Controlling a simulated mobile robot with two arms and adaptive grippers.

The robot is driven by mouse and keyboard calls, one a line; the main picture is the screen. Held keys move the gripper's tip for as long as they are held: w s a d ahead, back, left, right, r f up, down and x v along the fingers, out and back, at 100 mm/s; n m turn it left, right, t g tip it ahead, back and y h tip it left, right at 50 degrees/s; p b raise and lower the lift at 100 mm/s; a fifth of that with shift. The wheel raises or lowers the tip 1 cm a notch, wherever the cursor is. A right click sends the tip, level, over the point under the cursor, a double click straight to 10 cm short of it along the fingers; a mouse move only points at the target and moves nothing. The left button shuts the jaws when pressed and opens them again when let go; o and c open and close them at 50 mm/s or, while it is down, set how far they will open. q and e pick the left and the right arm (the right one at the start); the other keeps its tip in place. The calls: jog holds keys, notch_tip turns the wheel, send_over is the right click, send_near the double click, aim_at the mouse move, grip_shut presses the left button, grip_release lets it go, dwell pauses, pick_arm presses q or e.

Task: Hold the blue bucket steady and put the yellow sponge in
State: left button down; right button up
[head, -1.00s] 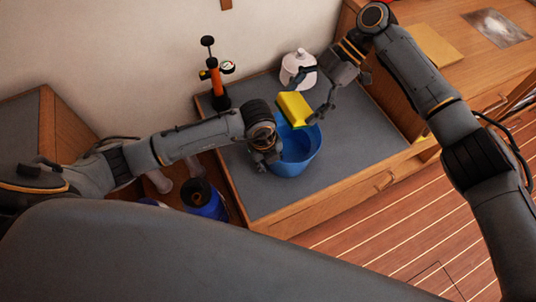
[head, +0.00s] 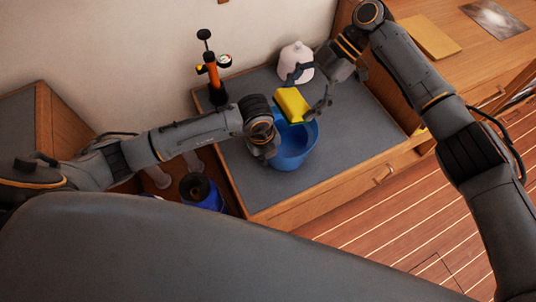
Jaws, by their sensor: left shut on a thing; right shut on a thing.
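The blue bucket (head: 296,150) stands upright on the grey-topped counter. My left gripper (head: 268,150) is shut on the bucket's left rim; its fingertips are partly hidden by its own body. The yellow sponge (head: 291,105), with a dark edge, is held tilted above the back of the bucket's opening. My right gripper (head: 305,100) is shut on the sponge, with one finger to its right and the other behind it. The sponge hides part of the bucket's far rim.
An orange and black hand pump (head: 212,78) stands at the counter's back left. A white lidded container (head: 297,62) stands behind the sponge. The grey counter top (head: 362,125) is clear to the right of the bucket. A blue container (head: 203,192) sits low at the left.

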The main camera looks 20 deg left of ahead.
notch_tip(320, 180, down, 12)
dwell(1.3)
jog(key=o, duration=1)
jog(key=shift+r, duration=0.15)
notch_tip(320, 180, up, 10)
jog(key=shift+f, duration=0.1)
